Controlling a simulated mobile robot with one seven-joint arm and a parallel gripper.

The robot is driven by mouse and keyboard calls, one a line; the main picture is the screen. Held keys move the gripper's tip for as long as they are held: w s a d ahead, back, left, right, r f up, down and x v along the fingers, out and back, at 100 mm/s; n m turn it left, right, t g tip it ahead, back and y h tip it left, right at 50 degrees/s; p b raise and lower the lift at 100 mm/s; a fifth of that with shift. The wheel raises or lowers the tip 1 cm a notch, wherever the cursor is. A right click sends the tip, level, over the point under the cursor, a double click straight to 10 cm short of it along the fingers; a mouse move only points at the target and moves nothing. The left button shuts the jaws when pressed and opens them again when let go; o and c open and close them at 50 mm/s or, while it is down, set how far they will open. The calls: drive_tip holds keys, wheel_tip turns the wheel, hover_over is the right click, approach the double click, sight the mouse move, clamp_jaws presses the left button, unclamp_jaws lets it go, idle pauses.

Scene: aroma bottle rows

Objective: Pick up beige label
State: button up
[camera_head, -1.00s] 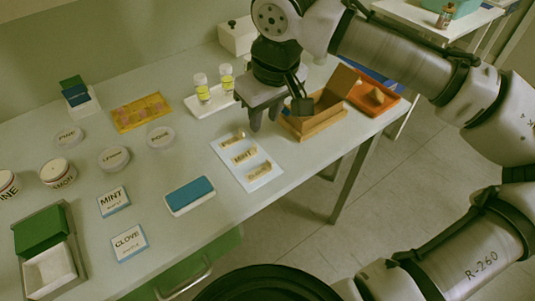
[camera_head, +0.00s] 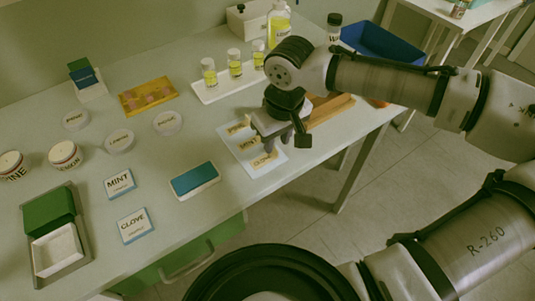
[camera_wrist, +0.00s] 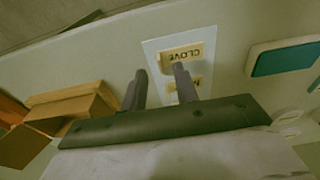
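A white sheet (camera_head: 241,154) lies on the bench with three beige labels in a row. The label at its far end (camera_head: 237,128) is too small to read. The MINT label (camera_head: 249,143) is in the middle and the CLOVE label (camera_head: 263,161) is at the near end. My gripper (camera_head: 271,150) is low over the right side of the sheet, partly covering it. In the wrist view the gripper (camera_wrist: 160,70) is open, its fingers apart with nothing between them. There, the CLOVE label (camera_wrist: 182,55) lies by the right fingertip, and a second label (camera_wrist: 190,86) is partly hidden by that finger.
An open wooden box (camera_head: 330,110) stands close behind my gripper, with a white tray of yellow vials (camera_head: 213,97) farther back. A teal-topped block (camera_head: 195,181) lies left of the sheet. Larger MINT (camera_head: 119,184) and CLOVE (camera_head: 135,225) cards lie farther left.

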sight(264, 157)
drive_tip(key=shift+w+a+f, duration=0.1)
drive_tip(key=shift+w+f, duration=0.05)
drive_tip(key=shift+f, duration=1.1)
clamp_jaws()
drive_tip(key=shift+r, duration=0.1)
